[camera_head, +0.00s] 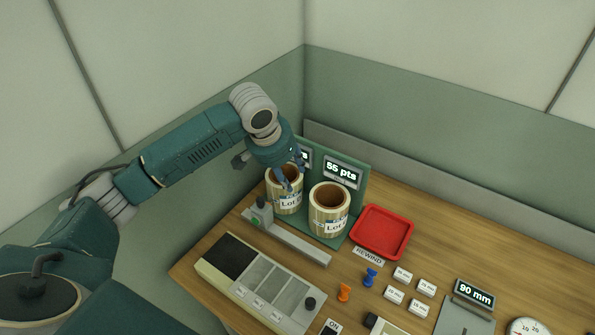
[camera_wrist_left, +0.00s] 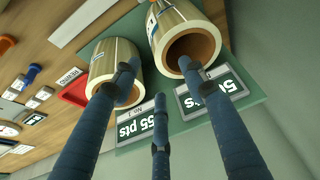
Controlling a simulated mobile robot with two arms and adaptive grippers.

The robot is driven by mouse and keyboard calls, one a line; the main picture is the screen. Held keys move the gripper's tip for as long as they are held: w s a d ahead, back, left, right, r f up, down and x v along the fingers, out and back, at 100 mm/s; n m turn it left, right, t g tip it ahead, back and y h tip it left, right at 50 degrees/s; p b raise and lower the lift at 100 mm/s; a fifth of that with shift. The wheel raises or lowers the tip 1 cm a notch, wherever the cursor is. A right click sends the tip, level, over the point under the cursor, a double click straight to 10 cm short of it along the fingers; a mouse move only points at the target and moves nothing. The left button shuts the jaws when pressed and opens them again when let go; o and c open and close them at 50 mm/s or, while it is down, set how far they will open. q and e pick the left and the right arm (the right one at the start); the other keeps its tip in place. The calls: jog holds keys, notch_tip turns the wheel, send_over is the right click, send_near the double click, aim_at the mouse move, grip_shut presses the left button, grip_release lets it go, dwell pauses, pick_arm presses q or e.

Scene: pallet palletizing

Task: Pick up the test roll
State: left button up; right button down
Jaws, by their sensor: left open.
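Two cream-and-tan rolls with open brown cores and "Lot" labels stand upright on a green stand: the left roll (camera_head: 283,202) and the right roll (camera_head: 329,222). The frames do not show which is the test roll. My left gripper (camera_head: 289,178) is open at the top of the left roll, partly covering it. In the left wrist view its blue fingers (camera_wrist_left: 156,85) are spread and empty. One finger overlaps the rim of the left roll (camera_wrist_left: 180,25), another overlaps the right roll (camera_wrist_left: 116,58); contact cannot be told. My right gripper is out of view.
Display panels, one reading "55 pts" (camera_head: 343,172), rise behind the rolls. A red tray (camera_head: 382,232) lies right of them. A grey rail (camera_head: 297,241) and a control box (camera_head: 260,285) are in front. Pegs and small labelled blocks lie on the wooden table.

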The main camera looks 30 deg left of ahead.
aim_at(297, 184)
pick_arm(q)
jog(key=p+x, duration=0.1)
jog(key=x, duration=0.3)
jog(key=shift+s+d, duration=0.1)
jog(key=shift+f, duration=0.4)
jog(key=p+x, duration=0.2)
jog(key=x, duration=0.2)
jog(key=shift+w+d+p, duration=0.3)
jog(key=shift+w+p, duration=0.1)
jog(key=shift+w+f, duration=0.1)
jog(key=shift+f, duration=0.55)
jog(key=shift+w, duration=0.1)
jog(key=c, duration=0.7)
grip_shut()
jog(key=shift+r, duration=0.1)
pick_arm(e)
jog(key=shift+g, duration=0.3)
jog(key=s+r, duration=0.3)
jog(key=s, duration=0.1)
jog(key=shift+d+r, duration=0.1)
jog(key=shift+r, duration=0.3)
